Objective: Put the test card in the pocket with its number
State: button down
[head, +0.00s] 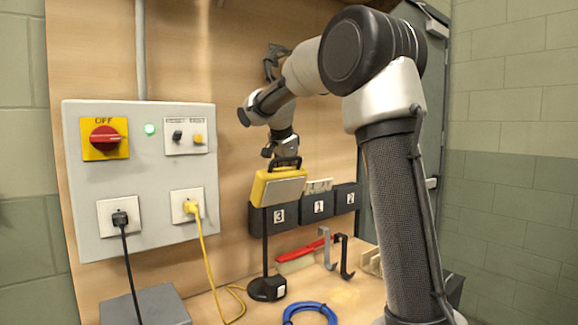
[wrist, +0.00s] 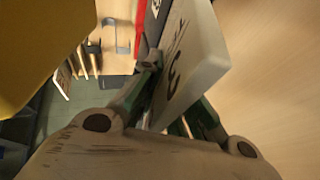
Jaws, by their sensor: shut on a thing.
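The white test card (wrist: 195,55) is between my gripper's fingers (wrist: 158,80) in the wrist view, tilted, with a dark curved digit that looks like a 3, seen sideways. One finger shows in front of the card, the other is mostly behind it. In the head view my gripper (head: 284,152) is above and behind the yellow lamp (head: 278,187), which hides its fingertips and the card. Black pockets on the wooden panel bear labels 3 (head: 279,216), 1 (head: 319,207) and 2 (head: 349,198), left to right. The card's gap to pocket 3 cannot be judged.
The lamp on its black stand (head: 266,245) is close in front of pocket 3; its yellow side (wrist: 35,45) fills the wrist view's upper left. A pale marked piece (head: 318,186) shows above pocket 1.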

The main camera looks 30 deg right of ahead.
jog(key=shift+w+a+f, duration=0.1)
jog(key=shift+w+f, duration=0.3)
jog(key=shift+f, duration=0.8)
jog(key=shift+w+a+f, duration=0.1)
jog(key=shift+w+f, duration=0.3)
jog(key=shift+f, duration=0.75)
jog(key=shift+w+a+f, duration=0.1)
jog(key=shift+w+f, duration=0.3)
jog(key=shift+f, duration=0.8)
jog(key=c, duration=1.5)
grip_release()
jog(key=shift+f, duration=0.15)
jog(key=shift+a+r, duration=0.1)
jog(key=shift+r, duration=0.35)
jog(key=v, duration=1.1)
jog(key=shift+s+r, duration=0.1)
jog(key=shift+s, duration=0.05)
